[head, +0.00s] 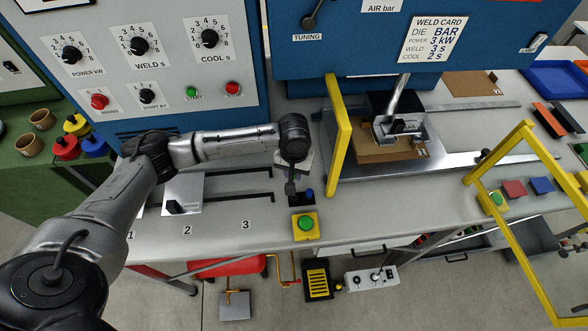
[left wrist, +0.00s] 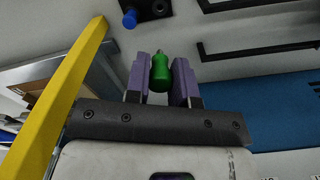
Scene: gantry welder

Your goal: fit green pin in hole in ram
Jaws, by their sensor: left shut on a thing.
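My left gripper (head: 291,188) hangs over the table's front part, just behind the green push button. In the left wrist view my left gripper (left wrist: 160,88) is shut on the green pin (left wrist: 160,73), which sits between its two purple fingers with its narrow tip pointing away from the hand. The pin cannot be made out in the head view. A dark block with a metal bracket, which seems to be the ram and die area (head: 396,104), stands under the blue machine, right of my gripper. I cannot see a hole in it. My right gripper is not in view.
A blue pin (left wrist: 129,18) stands beside a dark round socket (left wrist: 160,7), close to my gripper. A yellow guard frame (head: 338,135) rises between my gripper and the ram area. Another yellow frame (head: 498,152) stands at right. The green button (head: 305,223) is at the table edge.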

